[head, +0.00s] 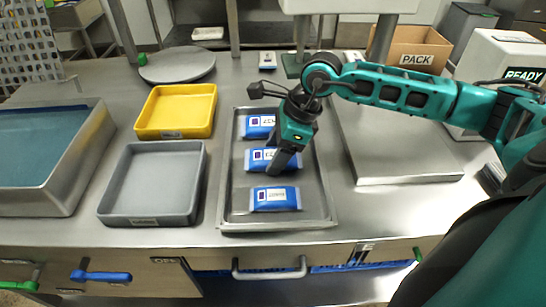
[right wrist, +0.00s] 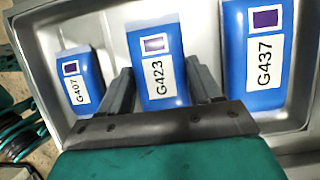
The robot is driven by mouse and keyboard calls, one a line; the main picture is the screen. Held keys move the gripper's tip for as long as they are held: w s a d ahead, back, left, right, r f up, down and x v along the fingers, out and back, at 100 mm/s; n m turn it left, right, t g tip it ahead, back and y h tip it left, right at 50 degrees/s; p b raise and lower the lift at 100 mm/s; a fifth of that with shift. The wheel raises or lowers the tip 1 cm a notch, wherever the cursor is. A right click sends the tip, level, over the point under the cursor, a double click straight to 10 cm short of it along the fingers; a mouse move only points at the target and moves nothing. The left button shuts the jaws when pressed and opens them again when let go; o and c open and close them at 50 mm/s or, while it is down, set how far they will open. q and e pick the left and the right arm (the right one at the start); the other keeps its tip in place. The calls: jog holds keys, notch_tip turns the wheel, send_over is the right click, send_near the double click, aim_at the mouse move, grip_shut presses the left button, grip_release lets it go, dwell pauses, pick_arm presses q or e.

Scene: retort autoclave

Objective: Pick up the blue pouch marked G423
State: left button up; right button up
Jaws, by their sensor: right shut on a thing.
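The blue pouch marked G423 (right wrist: 157,62) lies in the metal tray (head: 327,209), between two other blue pouches. It is the middle pouch (head: 254,160) in the head view, partly hidden by my right gripper (head: 276,173). In the right wrist view, the fingers of my right gripper (right wrist: 160,95) stand on both sides of the G423 pouch and are shut on it. The pouch appears to be still down in the tray. My left gripper is not in either view.
Pouch G407 (right wrist: 83,80) and pouch G437 (right wrist: 264,50) lie on either side, close to the fingers. A grey bin (head: 152,218) and a yellow bin (head: 177,131) stand left of the tray. A flat metal plate (head: 410,175) lies to its right.

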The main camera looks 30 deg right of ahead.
jog(key=shift+c, duration=0.8)
